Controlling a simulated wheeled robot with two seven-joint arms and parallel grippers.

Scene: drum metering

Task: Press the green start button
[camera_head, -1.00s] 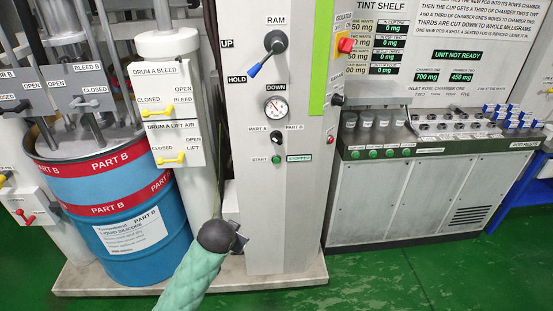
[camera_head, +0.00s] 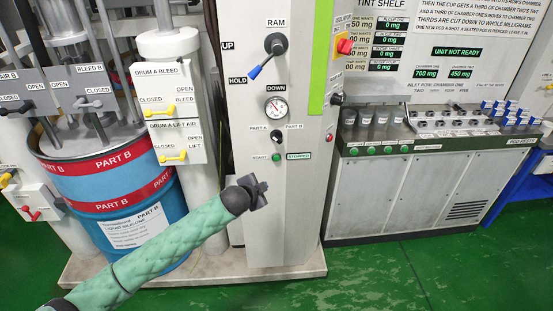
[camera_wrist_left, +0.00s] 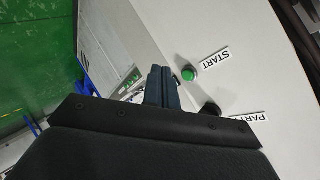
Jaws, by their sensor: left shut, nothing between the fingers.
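The green start button (camera_head: 276,158) sits on the front of the white column, beside a START label and left of the STOPPED sign (camera_head: 299,156). In the left wrist view the green button (camera_wrist_left: 189,74) shows just right of the fingertips, next to its START label (camera_wrist_left: 213,61). My left gripper (camera_head: 262,188) is in front of the column, below and slightly left of the button. Its fingers (camera_wrist_left: 163,76) are shut with nothing between them. I see a gap between them and the button in the head view; contact is not visible. My right gripper is not in view.
The PART A/PART B selector knob (camera_head: 277,137) and a pressure gauge (camera_head: 276,107) are above the button. The ram lever (camera_head: 268,54) is higher up. A blue PART B drum (camera_head: 130,215) stands left. The tint shelf cabinet (camera_head: 400,195) is on the right.

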